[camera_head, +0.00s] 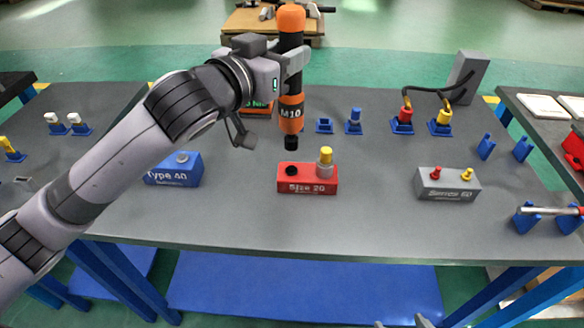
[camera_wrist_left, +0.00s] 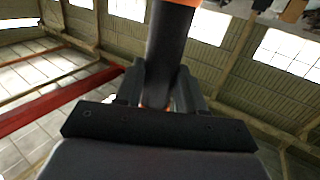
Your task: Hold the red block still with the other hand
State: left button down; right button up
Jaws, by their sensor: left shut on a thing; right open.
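The red block (camera_head: 307,187), marked "Size 20", sits on the grey table. A dark round spot is on its top left, and a grey cylinder with a yellow top (camera_head: 325,163) stands on its right end. My left gripper (camera_head: 296,62) is shut on an orange and black tool (camera_head: 291,115) marked M10, held upright. Its black tip appears a little above the block's left end, apart from it. The tool's dark shaft fills the left wrist view (camera_wrist_left: 168,45) between the fingers. My right gripper (camera_head: 402,323) shows only its fingertips at the bottom edge, apart and empty, away from the block.
A blue block (camera_head: 174,174) stands left, partly behind my left arm, and a grey block (camera_head: 447,187) stands right. Red and yellow cabled plugs (camera_head: 403,115) and small blue holders are further back. The table front (camera_head: 350,230) is clear.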

jog(key=w+d+r+m+t+y, duration=0.3)
jog(key=d+r+m+t, duration=0.15)
jog(key=r+m, duration=0.35)
jog(key=w+d+r+m+t+y, duration=0.3)
jog(key=d+r+m, duration=0.2)
jog(key=r, duration=0.4)
jog(key=w+d+r+n, duration=1.8)
jog(key=n, duration=0.8)
jog(key=m+g+y, duration=0.4)
jog(key=m+g, duration=1.3)
jog(key=m, duration=1.8)
send_near(336, 176)
jog(key=shift+w, duration=0.85)
jog(key=shift+s+a+f+n+g+h, duration=0.2)
jog(key=shift+a+n+g+h, duration=0.25)
jog(key=shift+n, duration=0.15)
jog(key=shift+a+f, duration=0.2)
jog(key=shift+a, duration=0.1)
jog(key=shift+x, duration=4.25)
